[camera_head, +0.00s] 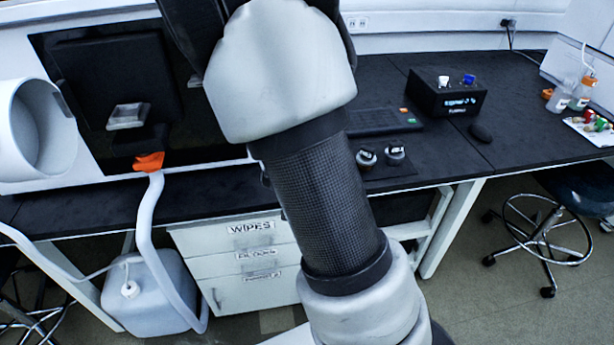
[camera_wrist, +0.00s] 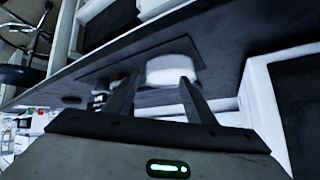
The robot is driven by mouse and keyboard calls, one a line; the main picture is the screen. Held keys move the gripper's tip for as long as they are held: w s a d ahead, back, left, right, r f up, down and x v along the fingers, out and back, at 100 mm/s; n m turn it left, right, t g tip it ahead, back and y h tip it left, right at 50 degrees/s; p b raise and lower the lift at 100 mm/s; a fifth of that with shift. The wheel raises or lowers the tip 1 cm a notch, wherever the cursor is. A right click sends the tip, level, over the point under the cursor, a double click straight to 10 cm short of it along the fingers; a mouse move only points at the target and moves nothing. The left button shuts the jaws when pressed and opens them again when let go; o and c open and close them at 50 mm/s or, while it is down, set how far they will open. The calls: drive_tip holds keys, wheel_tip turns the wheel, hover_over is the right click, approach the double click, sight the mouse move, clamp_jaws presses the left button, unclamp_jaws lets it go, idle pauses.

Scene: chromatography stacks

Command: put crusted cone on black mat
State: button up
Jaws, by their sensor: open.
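My gripper (camera_wrist: 160,88) is open, with its two dark fingers apart in the wrist view; my own arm hides it in the head view. A white rounded thing (camera_wrist: 172,68) lies beyond and between the fingertips, and I cannot tell if they touch it. It stands on or beside a black mat (camera_wrist: 142,57) on the dark bench. I cannot tell which thing is the crusted cone.
A black box with a lit display (camera_head: 447,101) and a dark keyboard-like slab (camera_head: 382,122) stand behind the mat. A dark mouse-like thing (camera_head: 480,132) lies to the right. Bottles (camera_head: 581,95) stand far right. Bare bench (camera_head: 530,125) lies between.

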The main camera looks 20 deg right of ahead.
drive_tip(key=s+a+r+n+y, duration=0.3)
drive_tip(key=a+r+y, duration=0.1)
drive_tip(key=a+r, duration=0.35)
drive_tip(key=s+a+r+n+y, duration=0.35)
drive_tip(key=a+r, duration=0.25)
drive_tip(key=a, duration=0.2)
drive_tip(key=s+d+r+n+g+h, duration=0.1)
drive_tip(key=s+r+n, duration=0.3)
drive_tip(key=s, duration=1)
wheel_tip(320, 180, up, 2)
drive_tip(key=shift+s+r+g, duration=0.2)
drive_tip(key=shift+s+g, duration=0.1)
drive_tip(key=shift+g, duration=0.1)
drive_tip(key=shift+d, duration=0.15)
